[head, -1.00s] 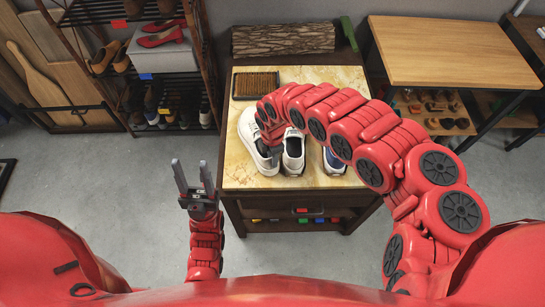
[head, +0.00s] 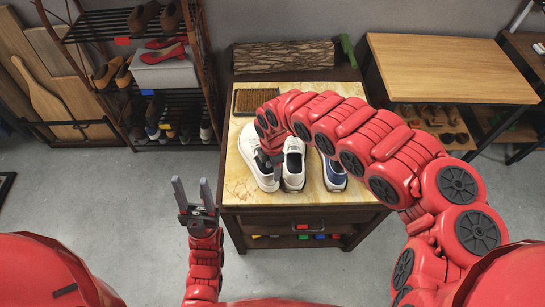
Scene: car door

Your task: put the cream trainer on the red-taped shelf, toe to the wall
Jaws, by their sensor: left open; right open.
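Two pale trainers stand on the marble-topped table (head: 237,190). The left one (head: 249,150) looks whitish cream, and the one beside it (head: 293,178) is white with a dark opening. I cannot tell for sure which is the cream trainer. My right gripper (head: 276,166) is open, pointing down at the left trainer's right side near the gap between the two. My arm hides part of it, and contact is unclear. My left gripper (head: 191,182) is open and empty, in front of and left of the table. A red tape mark (head: 122,41) is on the upper shelf of the rack at back left.
A blue-and-white shoe (head: 334,174) stands right of the pale pair. A brush mat (head: 246,101) and bark-covered log (head: 283,56) lie behind. The red-marked shelf holds brown shoes (head: 143,15); lower shelves hold red pumps on a grey box (head: 163,71) and other shoes.

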